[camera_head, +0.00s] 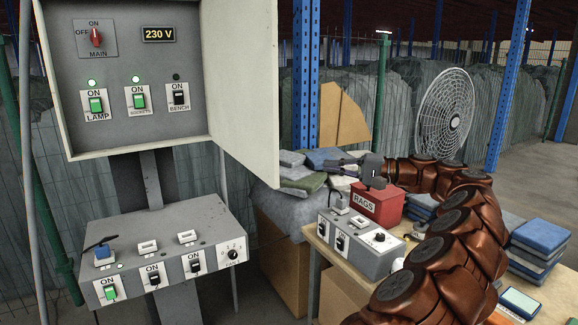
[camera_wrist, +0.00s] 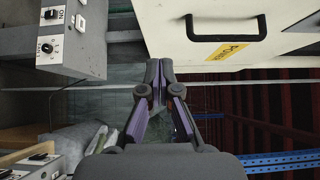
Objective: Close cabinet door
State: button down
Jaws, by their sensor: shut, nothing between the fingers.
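The cabinet (camera_head: 135,60) is a grey-white box at the upper left of the head view, with a 230 V display, a main knob and switches. Its door (camera_head: 243,80) stands open, swung out on the right side, with its inner face showing. In the wrist view the door's outer face (camera_wrist: 280,20) is at the upper right, with a black handle (camera_wrist: 226,36) and a yellow label, upside down.
A lower switch box (camera_head: 165,255) stands under the cabinet. A red RAGS box (camera_head: 377,203) and a grey control box (camera_head: 362,245) sit on the table to the right. Folded cloths (camera_head: 300,170) are piled behind. A fan (camera_head: 446,112) stands at the back.

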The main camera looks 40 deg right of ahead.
jog(key=s+a+p+x, duration=0.1)
jog(key=a+p+x, duration=0.1)
jog(key=x, duration=1)
jog(key=shift+s+p, duration=0.3)
jog(key=shift+p, duration=0.25)
jog(key=shift+a, duration=0.25)
